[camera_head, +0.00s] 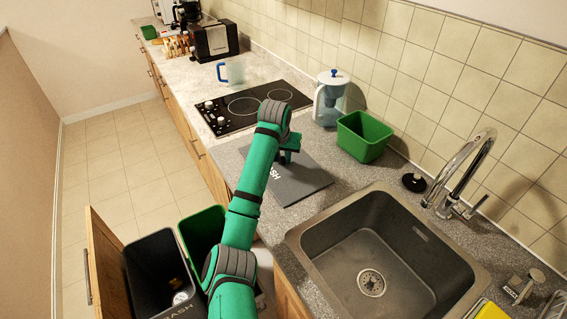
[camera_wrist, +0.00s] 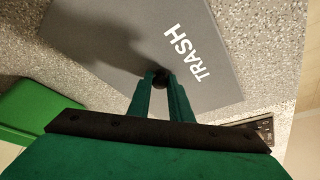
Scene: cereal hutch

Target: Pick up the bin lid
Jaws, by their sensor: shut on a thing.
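The bin lid (camera_head: 305,182) is a flat grey panel marked "TRASH" lying on or just above the counter between the hob and the sink; I cannot tell if it touches. It also fills the upper middle of the wrist view (camera_wrist: 112,35). My gripper (camera_head: 287,157) is over the lid, with its fingers closed on the small dark knob (camera_wrist: 161,77) of the lid. In the wrist view my gripper (camera_wrist: 161,84) shows both green fingers meeting at the knob. My arm hides part of the lid in the head view.
A black trash bin (camera_head: 150,262) and a green bin (camera_head: 201,232) stand in the open drawer below. A green box (camera_head: 363,137) and a water jug (camera_head: 329,98) stand behind the lid. The sink (camera_head: 375,250) is at right, the black hob (camera_head: 255,104) at left.

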